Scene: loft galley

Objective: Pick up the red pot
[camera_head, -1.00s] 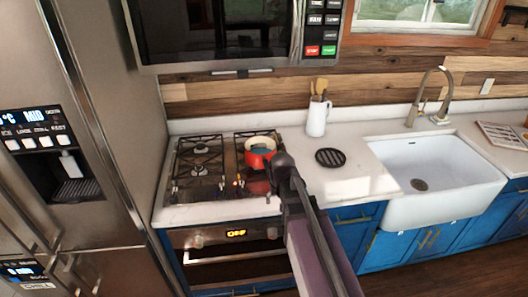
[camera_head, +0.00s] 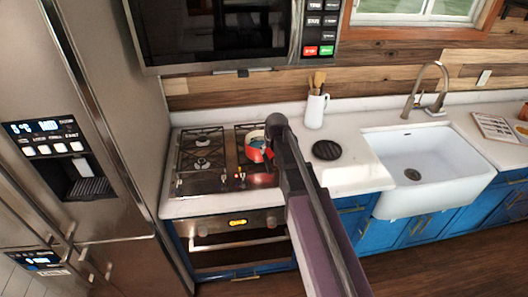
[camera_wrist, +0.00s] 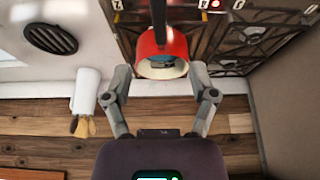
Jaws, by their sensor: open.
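The red pot (camera_head: 254,153) sits on the right part of the stove top, its right side hidden behind my arm in the head view. In the wrist view the red pot (camera_wrist: 176,45) is at the upper middle, its pale inside facing the camera and a dark handle crossing over it. My gripper (camera_wrist: 160,72) is open, with one finger on each side of the pot's near rim. I cannot tell whether the fingers touch it. In the head view the fingers are hidden by my arm.
The stove (camera_head: 204,162) has black grates. A white jug (camera_head: 315,112) with wooden utensils and a round black trivet (camera_head: 326,150) stand on the counter to its right, before the white sink (camera_head: 425,165). A microwave (camera_head: 215,35) hangs above; a fridge (camera_head: 95,150) stands left.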

